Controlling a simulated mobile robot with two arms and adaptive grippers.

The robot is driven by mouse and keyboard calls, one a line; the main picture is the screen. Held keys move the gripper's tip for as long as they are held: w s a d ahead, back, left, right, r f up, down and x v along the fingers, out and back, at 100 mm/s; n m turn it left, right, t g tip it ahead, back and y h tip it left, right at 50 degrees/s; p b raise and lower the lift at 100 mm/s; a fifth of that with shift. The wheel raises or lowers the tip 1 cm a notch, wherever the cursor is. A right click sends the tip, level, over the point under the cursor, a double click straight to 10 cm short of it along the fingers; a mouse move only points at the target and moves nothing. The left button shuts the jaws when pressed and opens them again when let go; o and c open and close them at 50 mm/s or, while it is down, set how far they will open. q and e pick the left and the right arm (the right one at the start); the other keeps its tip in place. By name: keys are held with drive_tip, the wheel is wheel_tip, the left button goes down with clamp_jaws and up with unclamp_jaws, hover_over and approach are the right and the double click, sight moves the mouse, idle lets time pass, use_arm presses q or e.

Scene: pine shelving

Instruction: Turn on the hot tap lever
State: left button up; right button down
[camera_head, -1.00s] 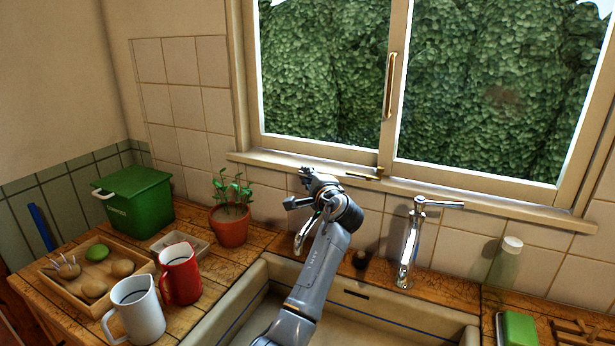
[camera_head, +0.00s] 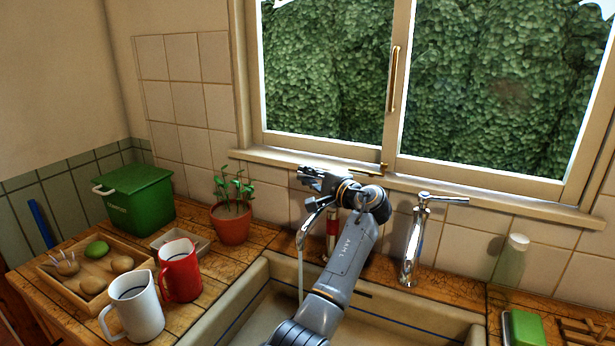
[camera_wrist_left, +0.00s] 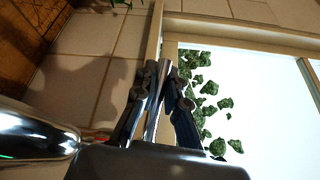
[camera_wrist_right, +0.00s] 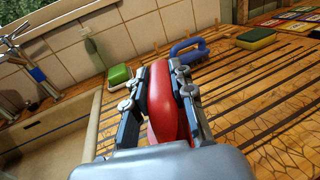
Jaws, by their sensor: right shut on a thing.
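The tap with a red band (camera_head: 332,238) stands at the back left of the sink, partly hidden behind my left arm. A thin stream of water (camera_head: 300,270) falls from its chrome spout (camera_head: 306,222). My left gripper (camera_head: 312,176) is at the top of this tap. In the left wrist view, a chrome bar, apparently the lever (camera_wrist_left: 158,100), lies between the fingers. Whether they clamp it is unclear. The tap body (camera_wrist_left: 35,140) shows at lower left. My right gripper (camera_wrist_right: 162,85) is shut on a red rounded thing (camera_wrist_right: 164,105) and is outside the head view.
A second chrome tap (camera_head: 413,245) stands to the right. The sink (camera_head: 235,305) lies in front. A potted plant (camera_head: 231,228), red mug (camera_head: 180,272), white jug (camera_head: 136,307) and green bin (camera_head: 135,200) stand left. A green sponge (camera_head: 524,328) lies right.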

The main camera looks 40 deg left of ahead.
use_arm(q)
drive_tip(key=o, duration=0.4)
drive_tip(key=shift+d, duration=0.1)
drive_tip(key=d, duration=0.4)
drive_tip(key=s+d, duration=0.1)
drive_tip(key=d, duration=0.2)
drive_tip(key=shift+s+d+r, duration=0.1)
drive_tip(key=shift+r, duration=0.05)
